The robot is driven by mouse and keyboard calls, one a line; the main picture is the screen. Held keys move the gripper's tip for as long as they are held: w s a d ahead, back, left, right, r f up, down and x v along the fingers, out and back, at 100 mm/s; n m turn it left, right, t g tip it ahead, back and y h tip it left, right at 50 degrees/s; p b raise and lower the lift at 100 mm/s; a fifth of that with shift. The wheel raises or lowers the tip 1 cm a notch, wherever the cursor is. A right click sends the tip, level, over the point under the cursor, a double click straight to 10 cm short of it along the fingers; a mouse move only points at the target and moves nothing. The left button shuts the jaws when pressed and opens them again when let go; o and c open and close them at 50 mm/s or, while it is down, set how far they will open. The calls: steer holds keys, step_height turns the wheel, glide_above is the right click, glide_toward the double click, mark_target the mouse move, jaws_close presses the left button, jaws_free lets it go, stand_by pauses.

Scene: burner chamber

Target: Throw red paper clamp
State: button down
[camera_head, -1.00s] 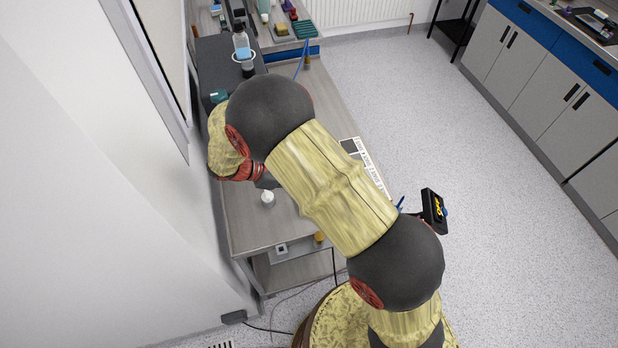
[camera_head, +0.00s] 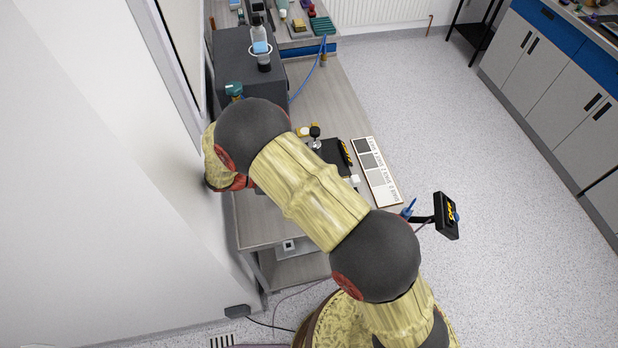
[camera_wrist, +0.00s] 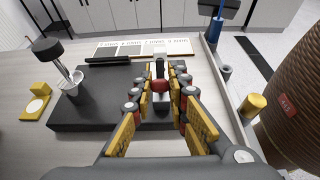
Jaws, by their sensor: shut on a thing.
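In the wrist view the red paper clamp (camera_wrist: 160,86) shows as a small red piece between my fingers, with pale metal parts above and below it. It is over the dark flat base (camera_wrist: 85,105) of a small apparatus. My gripper (camera_wrist: 163,78) reaches forward over this base, its yellow and black fingers closed in on the red piece from both sides. The fingers partly hide the clamp and its mounting. In the head view the apparatus (camera_head: 329,154) shows partly behind my arm, which hides the gripper and the clamp.
A metal post with a black knob (camera_wrist: 47,49) rises from the base's left side. A yellow piece (camera_wrist: 37,100) lies left of it. A printed sample strip (camera_head: 377,171) lies along the bench's right edge. A dark box (camera_head: 235,60) stands farther back. A wall closes the left side.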

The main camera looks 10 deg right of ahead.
steer(key=c, duration=1.7)
jaws_free()
step_height(320, 180, up, 10)
steer(key=shift+f, duration=0.1)
steer(key=shift+c, duration=0.5)
